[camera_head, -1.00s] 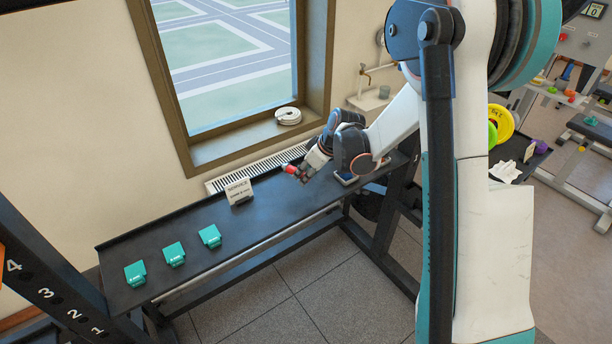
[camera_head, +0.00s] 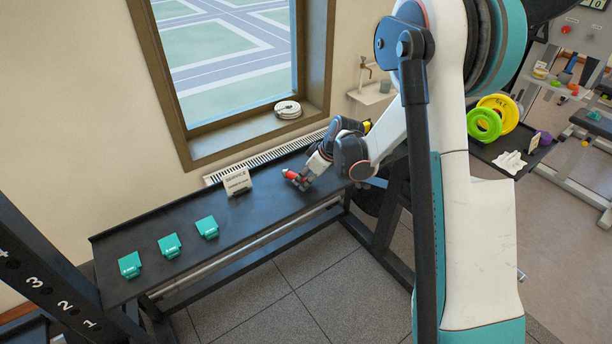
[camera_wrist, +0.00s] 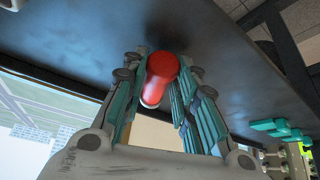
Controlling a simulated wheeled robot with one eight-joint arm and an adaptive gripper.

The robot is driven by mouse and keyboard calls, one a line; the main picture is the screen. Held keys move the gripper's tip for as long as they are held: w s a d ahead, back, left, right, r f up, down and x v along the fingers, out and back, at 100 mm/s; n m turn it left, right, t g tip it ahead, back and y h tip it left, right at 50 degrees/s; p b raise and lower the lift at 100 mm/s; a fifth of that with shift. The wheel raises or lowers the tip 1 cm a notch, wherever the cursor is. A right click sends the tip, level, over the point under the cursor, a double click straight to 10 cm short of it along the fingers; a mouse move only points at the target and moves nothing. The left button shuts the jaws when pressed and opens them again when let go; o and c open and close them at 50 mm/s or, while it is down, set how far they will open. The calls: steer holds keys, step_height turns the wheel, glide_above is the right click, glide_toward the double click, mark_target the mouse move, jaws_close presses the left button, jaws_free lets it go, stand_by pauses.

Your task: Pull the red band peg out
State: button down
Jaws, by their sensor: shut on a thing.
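The red peg (camera_head: 292,175) is between the fingers of my gripper (camera_head: 301,180), low over the dark bench (camera_head: 205,258), with its red end pointing left. In the wrist view, the red peg (camera_wrist: 163,72) has a rounded red end and a paler part lower down. The teal fingers of my gripper (camera_wrist: 160,85) stand on both sides of it. The peg's red end is close to the dark bench surface; I cannot tell whether it touches. No hole or socket around the peg is visible, and its rear part is hidden by my gripper.
Several teal blocks (camera_head: 169,245) lie on the left part of the bench. A small white sign (camera_head: 237,181) stands left of my gripper. A white coil (camera_head: 288,109) rests on the window sill. The bench between the sign and the blocks is clear.

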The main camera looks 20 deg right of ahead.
steer(key=shift+f+b, duration=0.3)
steer(key=shift+f, duration=0.1)
steer(key=c, duration=1.2)
jaws_free()
steer(key=shift+r, duration=0.1)
steer(key=shift+r, duration=0.1)
steer(key=v, duration=1.2)
